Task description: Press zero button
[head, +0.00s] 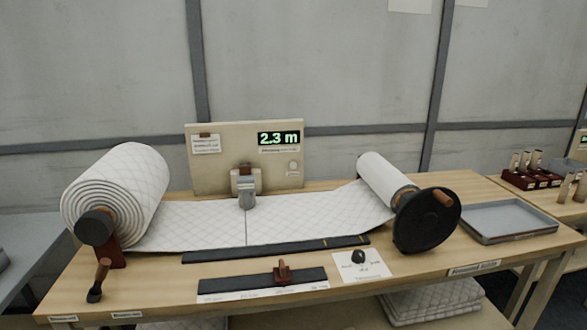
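A beige panel (225,168) stands upright at the back of the table. Its lit green display (279,138) reads 2.3 m. A small round pale button (293,166) sits on the panel below the display, with a small label under it too tiny to read. White quilted wadding (190,223) runs across the table from a large roll (120,195) at the left to a smaller roll (387,180) at the right. A grey roller (247,193) on a brown bracket rests on the wadding before the panel. Neither gripper shows in the head view.
A black crank wheel (427,222) stands at the right roll. A grey tray (508,221) lies farther right. A dark bar with a red-brown handle (283,272) lies at the front, near a card with a black knob (358,257). A lever (98,281) is at front left.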

